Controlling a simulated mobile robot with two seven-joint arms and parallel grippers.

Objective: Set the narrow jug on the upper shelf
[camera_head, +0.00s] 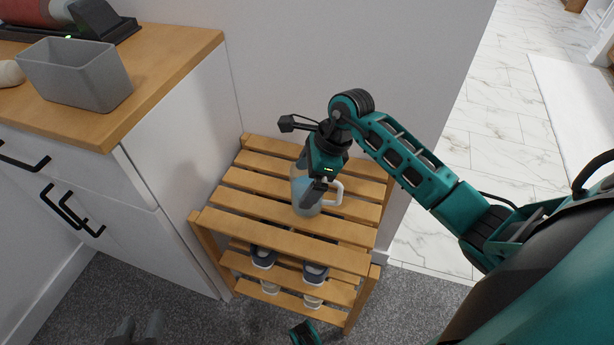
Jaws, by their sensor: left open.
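The narrow jug (301,194) is pale and see-through with a white handle on its right side. It is upright at the top slats of the wooden rack, whose upper shelf (250,200) is slatted. I cannot tell whether its base touches the slats. My right gripper (316,188) points down at the jug, with one dark finger in front of its body. The other finger is hidden, so its grip is unclear.
Shoes (314,272) stand on the lower shelf. A white cabinet (170,150) with a wooden top stands left of the rack, bearing a grey bin (75,80). A wall is behind the rack. Slats around the jug look bare. Grey carpet lies in front.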

